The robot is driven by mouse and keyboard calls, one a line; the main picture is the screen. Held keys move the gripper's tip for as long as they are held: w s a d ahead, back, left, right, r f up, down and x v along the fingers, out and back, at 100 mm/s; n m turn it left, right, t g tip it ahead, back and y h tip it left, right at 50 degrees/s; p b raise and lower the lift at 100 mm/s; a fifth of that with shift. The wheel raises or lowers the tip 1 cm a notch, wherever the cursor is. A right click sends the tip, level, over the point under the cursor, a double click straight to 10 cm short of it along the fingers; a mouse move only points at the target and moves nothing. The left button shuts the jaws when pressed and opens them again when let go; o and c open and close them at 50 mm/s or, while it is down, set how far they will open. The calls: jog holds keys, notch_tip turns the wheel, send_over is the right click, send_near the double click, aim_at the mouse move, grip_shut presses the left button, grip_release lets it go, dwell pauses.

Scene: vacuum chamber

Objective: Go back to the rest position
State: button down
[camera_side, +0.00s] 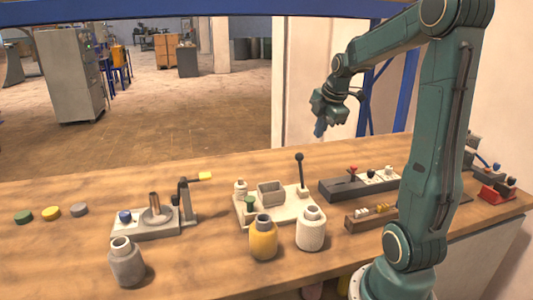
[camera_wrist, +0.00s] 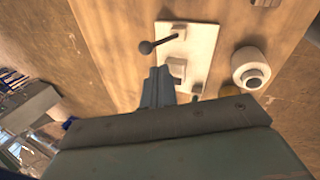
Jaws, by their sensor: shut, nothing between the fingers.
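My gripper (camera_side: 319,129) is raised well above the far edge of the wooden table, pointing down. Its narrow blue fingers are closed together with nothing between them. In the wrist view the closed fingers (camera_wrist: 158,87) show over the table, beside a cream plate with a lever. In the side view nothing touches my gripper.
On the table (camera_side: 200,275) stand a grey jar (camera_side: 126,262), a yellow jar (camera_side: 263,238) and a white jar (camera_side: 311,229). The cream plate (camera_side: 280,217) has an upright black-knobbed lever (camera_side: 300,172). A grey fixture (camera_side: 150,225) sits left, near several coloured lids (camera_side: 51,212).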

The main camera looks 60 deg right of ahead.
jog(key=shift+s+r, duration=0.1)
jog(key=shift+r, duration=0.45)
jog(key=shift+a, duration=0.15)
jog(key=a+r+m+t, duration=0.1)
jog(key=a+m, duration=0.2)
jog(key=a, duration=0.6)
jog(key=a+r+m, duration=0.2)
jog(key=a, duration=0.6)
jog(key=s+a+f+m+t+y, duration=0.1)
jog(key=s+a+f+m+y, duration=0.1)
jog(key=s+a+m, duration=0.4)
jog(key=shift+s+a, duration=1.75)
jog(key=shift+a, duration=1.15)
